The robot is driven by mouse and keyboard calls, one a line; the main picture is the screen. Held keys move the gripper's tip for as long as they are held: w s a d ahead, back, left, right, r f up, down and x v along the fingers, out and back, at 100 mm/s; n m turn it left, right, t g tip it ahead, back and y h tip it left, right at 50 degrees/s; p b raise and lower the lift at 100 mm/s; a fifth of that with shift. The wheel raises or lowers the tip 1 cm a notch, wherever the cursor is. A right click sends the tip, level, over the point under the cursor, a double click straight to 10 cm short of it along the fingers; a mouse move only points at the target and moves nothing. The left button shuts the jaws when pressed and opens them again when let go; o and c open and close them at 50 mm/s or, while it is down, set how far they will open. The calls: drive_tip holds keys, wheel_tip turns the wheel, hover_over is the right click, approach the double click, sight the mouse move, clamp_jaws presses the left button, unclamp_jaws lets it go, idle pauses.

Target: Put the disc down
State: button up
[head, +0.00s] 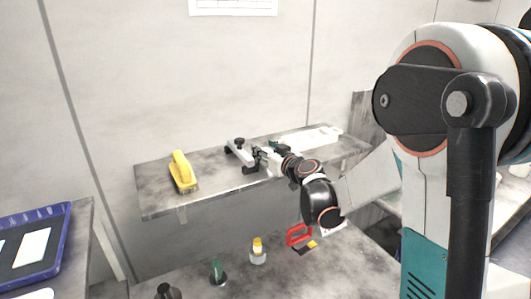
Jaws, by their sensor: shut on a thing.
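My gripper (256,158) is above the raised grey shelf (155,199), near its middle, reaching in from the right. It is shut on a small dark thing, taken to be the disc. The disc's outline is too small and too covered by the fingers to make out. I cannot tell whether it touches the shelf. A light grey bar with a black knob (239,149) is close beside the fingertips.
A yellow-handled brush (182,172) stands on the shelf's left part. A long white tray (308,139) lies behind my gripper. Below are a yellow-capped bottle (258,252), a green-handled piece (217,272) and a red-handled tool (298,236). A blue tray (64,232) is far left.

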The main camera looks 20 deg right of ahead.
drive_tip(key=shift+f, duration=0.2)
drive_tip(key=o, duration=0.9)
drive_tip(key=shift+r, duration=0.15)
